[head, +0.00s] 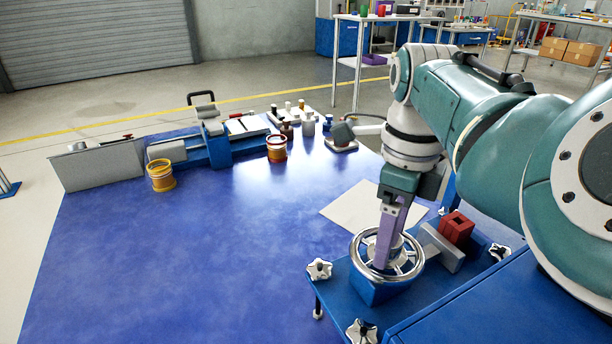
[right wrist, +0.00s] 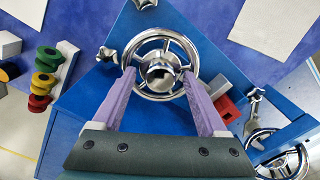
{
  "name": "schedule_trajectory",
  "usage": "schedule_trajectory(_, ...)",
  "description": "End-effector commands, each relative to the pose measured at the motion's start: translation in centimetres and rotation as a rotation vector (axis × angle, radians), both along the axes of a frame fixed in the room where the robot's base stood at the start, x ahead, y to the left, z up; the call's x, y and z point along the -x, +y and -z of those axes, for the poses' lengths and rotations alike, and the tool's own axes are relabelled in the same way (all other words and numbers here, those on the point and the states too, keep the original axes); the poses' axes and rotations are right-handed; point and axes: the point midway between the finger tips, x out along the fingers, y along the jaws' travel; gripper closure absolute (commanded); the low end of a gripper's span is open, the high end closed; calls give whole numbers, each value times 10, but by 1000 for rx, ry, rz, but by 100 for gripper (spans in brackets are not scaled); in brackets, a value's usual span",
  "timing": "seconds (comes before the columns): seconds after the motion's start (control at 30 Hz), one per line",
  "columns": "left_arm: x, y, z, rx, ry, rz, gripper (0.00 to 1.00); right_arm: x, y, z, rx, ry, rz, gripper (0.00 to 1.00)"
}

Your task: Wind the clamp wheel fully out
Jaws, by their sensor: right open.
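The clamp wheel (head: 418,256) is a chrome handwheel with spokes on a blue fixture, beside a grey jaw block (head: 440,246). In the right wrist view the wheel's hub (right wrist: 160,70) is at upper centre. My right gripper (head: 384,264) points down at the wheel with purple fingers. In the right wrist view the gripper (right wrist: 159,76) is open, its fingertips on opposite sides of the hub, near the rim. I cannot tell whether they touch the wheel. My left gripper is not in view.
A red block (head: 457,228) sits by the jaw. White star knobs (head: 319,269) stand at the fixture's corners. A white sheet (head: 350,207) lies behind. A blue vise-like device (head: 217,143) and orange-banded containers (head: 161,176) stand at the far left. The blue table's middle is clear.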

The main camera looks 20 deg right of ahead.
Motion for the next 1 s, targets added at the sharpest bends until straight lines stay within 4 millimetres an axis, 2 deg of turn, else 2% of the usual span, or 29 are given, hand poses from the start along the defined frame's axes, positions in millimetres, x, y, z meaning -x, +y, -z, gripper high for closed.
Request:
schedule_trajectory(0.17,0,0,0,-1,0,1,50,0,0,0,0,0,0,24)
schedule_trajectory(0.83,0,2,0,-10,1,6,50,0,0,-1,-1,1,-1,100)
schedule_trajectory(1.0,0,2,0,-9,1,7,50,0,0,-1,0,1,-2,100)
